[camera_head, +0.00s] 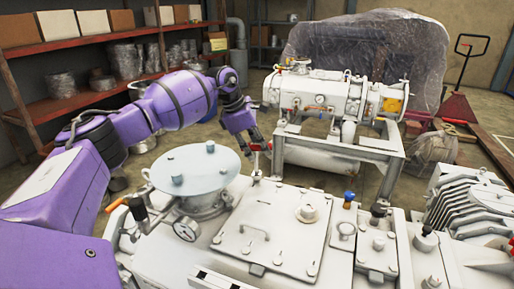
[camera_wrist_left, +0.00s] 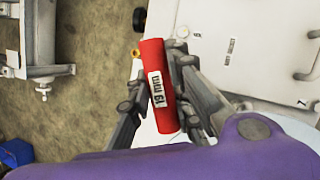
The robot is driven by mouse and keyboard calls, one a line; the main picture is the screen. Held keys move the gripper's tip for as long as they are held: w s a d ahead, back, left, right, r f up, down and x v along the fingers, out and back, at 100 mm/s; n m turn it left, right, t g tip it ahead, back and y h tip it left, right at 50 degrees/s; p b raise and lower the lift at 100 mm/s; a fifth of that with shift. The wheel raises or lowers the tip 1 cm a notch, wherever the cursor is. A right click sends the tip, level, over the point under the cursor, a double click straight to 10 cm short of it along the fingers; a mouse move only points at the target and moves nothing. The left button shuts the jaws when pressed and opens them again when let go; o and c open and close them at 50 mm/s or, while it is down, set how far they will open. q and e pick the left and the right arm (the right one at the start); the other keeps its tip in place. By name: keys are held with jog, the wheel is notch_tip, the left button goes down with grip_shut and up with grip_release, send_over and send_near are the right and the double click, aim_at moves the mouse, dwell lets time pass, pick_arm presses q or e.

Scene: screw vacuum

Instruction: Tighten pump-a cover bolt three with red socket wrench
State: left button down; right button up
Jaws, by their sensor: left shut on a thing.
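The red socket wrench (camera_wrist_left: 163,88) is a red cylinder with a white size label in the left wrist view. My left gripper (camera_wrist_left: 158,92) is shut around it, one finger on each side. In the head view my left gripper (camera_head: 254,146) points down above the back edge of the pump's square cover (camera_head: 275,238). A thin shaft (camera_head: 257,166) shows under the gripper at that edge; whether it sits on a bolt I cannot tell. The cover has a handle and bolts along its edges, one at the front corner (camera_head: 311,268). My right gripper is not in view.
A round-lidded port (camera_head: 196,168) and a pressure gauge (camera_head: 187,228) stand left of the cover. A blue-topped fitting (camera_head: 349,199) and several knobs stand to its right. A second pump on a frame (camera_head: 335,98) is behind. Shelving (camera_head: 90,98) lines the left wall.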

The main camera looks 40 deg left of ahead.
pick_arm(q)
jog(key=shift+f, duration=0.65)
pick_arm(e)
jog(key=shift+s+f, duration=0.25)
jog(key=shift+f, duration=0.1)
pick_arm(q)
jog(key=shift+b, duration=0.35)
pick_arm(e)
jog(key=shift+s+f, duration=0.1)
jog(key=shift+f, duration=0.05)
